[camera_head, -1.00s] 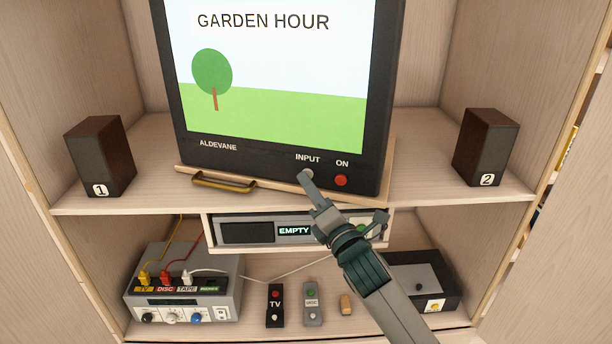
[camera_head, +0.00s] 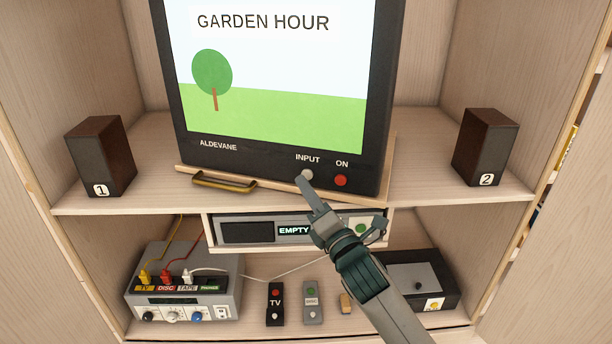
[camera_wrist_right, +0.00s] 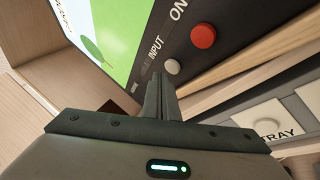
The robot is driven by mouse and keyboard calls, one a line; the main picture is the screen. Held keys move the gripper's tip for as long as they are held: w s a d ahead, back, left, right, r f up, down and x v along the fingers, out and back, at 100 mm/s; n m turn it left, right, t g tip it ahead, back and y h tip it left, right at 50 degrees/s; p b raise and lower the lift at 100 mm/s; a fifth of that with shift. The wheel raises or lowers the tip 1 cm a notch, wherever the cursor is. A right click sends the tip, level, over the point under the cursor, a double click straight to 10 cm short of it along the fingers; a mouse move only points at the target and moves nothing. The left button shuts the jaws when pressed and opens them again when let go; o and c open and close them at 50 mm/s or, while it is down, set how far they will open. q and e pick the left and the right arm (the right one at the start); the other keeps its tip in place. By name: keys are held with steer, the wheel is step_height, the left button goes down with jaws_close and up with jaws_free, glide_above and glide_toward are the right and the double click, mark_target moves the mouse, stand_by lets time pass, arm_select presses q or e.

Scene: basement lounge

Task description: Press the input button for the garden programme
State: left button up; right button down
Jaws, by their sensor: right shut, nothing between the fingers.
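The television (camera_head: 280,158) stands on the upper shelf and its screen reads GARDEN HOUR over a green lawn and a tree. Its pale round INPUT button (camera_head: 307,174) is under the INPUT label, left of the red ON button (camera_head: 341,180). My right gripper (camera_head: 301,181) is shut and empty, its tips just below the INPUT button. In the right wrist view the INPUT button (camera_wrist_right: 172,67) shows clear, just beyond the fingertips (camera_wrist_right: 162,78). Whether the tips touch it I cannot tell. My left gripper is not in view.
Speakers 1 (camera_head: 100,157) and 2 (camera_head: 485,148) flank the television. A player reading EMPTY (camera_head: 262,231) sits below it. The lower shelf holds an amplifier (camera_head: 222,275) with cables, a TV remote (camera_head: 275,305), a grey remote (camera_head: 313,303) and a dark box (camera_head: 440,290).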

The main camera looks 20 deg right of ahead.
steer(key=s+a, duration=0.1)
steer(key=s, duration=0.1)
steer(key=s+a+p, duration=0.1)
steer(key=s+a, duration=0.1)
steer(key=shift+s+a, duration=0.1)
steer(key=shift+s, duration=0.15)
stand_by(0.8)
